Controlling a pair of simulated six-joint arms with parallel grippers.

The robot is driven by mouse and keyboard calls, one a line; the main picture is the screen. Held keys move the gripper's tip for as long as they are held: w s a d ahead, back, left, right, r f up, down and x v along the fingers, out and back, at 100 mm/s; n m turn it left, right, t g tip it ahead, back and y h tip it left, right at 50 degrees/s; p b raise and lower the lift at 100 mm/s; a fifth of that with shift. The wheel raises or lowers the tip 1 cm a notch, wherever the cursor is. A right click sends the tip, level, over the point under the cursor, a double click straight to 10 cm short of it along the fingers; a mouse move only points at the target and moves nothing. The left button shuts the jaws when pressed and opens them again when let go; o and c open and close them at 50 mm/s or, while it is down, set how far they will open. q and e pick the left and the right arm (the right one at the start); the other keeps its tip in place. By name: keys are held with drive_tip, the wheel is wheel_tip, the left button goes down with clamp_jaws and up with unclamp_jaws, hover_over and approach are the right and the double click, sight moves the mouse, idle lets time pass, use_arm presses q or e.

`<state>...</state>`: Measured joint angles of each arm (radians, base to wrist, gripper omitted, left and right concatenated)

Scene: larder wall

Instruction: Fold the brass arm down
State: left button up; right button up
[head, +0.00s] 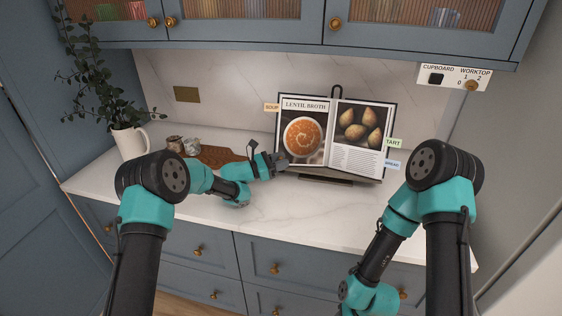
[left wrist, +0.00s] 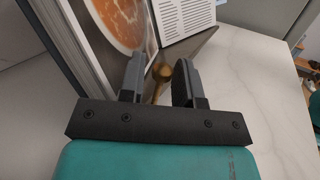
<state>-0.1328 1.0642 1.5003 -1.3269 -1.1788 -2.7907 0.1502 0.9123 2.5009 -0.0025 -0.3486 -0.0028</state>
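An open cookbook (head: 355,160) leans on a dark stand (head: 325,179) on the worktop, with soup on its left page and pears on its right. My left gripper (head: 280,160) is at the book's lower left corner. In the left wrist view the gripper (left wrist: 160,80) has its two fingers apart. A small brass piece (left wrist: 162,72), seemingly the brass arm's end, shows in the gap between them. I cannot tell whether a finger touches it. The rest of the brass arm is hidden or too small to tell in the head view. My right gripper is out of view.
A wooden board (head: 216,155) and small jars (head: 183,146) lie left of the book, near a white jug (head: 130,141) with foliage. Cupboards (head: 420,28) hang above. The marble worktop (head: 290,215) is clear in front of the stand.

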use_arm(q)
drive_tip(key=shift+v, duration=3.75)
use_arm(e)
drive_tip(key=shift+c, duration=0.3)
